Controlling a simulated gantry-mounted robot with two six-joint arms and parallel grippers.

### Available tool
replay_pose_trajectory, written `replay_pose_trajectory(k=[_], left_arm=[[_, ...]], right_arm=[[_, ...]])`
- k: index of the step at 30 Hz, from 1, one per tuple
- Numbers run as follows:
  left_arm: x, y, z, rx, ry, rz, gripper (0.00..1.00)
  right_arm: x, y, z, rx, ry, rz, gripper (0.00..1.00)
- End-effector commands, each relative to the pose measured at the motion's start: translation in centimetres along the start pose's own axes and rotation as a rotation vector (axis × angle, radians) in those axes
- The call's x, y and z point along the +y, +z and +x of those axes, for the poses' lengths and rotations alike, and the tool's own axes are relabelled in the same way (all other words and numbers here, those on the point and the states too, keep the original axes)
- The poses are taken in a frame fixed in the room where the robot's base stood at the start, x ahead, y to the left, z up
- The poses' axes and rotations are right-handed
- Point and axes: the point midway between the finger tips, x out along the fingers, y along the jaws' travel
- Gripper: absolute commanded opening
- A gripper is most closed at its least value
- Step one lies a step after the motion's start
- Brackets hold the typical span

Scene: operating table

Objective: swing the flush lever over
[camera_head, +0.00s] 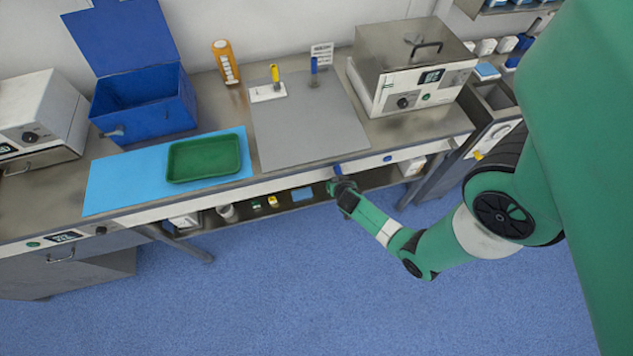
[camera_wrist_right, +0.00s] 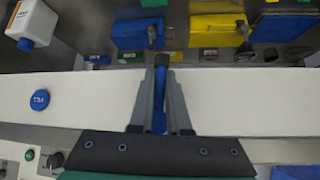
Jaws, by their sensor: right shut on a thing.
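The flush lever (camera_head: 337,169), a narrow blue handle, sits on the white front panel of the table, below the grey mat. It also shows in the right wrist view (camera_wrist_right: 159,112), upright between the fingers. My right gripper (camera_head: 341,184) reaches the front edge from the right. In the right wrist view its two fingers (camera_wrist_right: 161,95) are closed around the blue lever, with metal showing on both sides of it. The fingers hide the lever's mounting. My left gripper is not in view.
A round blue button (camera_wrist_right: 40,99) sits on the panel beside the gripper. The lower shelf (camera_head: 322,194) holds small boxes and bottles. On the table are a green tray (camera_head: 181,177), a blue bin (camera_head: 150,130), a grey mat (camera_head: 308,145) and a metal box (camera_head: 400,55). The floor in front is clear.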

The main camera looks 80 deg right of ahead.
Motion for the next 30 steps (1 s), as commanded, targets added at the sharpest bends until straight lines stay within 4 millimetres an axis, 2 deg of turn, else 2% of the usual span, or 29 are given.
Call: replay_pose_trajectory(k=[1,6,18,19,21,30], left_arm=[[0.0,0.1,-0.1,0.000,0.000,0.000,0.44],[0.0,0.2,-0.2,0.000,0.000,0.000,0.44],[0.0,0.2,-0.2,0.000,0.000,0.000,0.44],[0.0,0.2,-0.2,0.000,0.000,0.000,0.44],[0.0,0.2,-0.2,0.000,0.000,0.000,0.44],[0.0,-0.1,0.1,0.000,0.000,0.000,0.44]], right_arm=[[0.7,0.5,0.1,-0.007,0.017,-0.005,0.00],[1.7,0.5,0.1,-0.003,0.044,-0.016,0.00],[2.0,0.7,0.1,-0.005,0.051,-0.019,0.00],[2.0,0.7,0.1,-0.006,0.051,-0.019,0.19],[2.0,0.7,0.1,-0.005,0.050,-0.018,0.27],[1.8,0.3,-0.5,0.001,0.047,-0.019,0.27]])
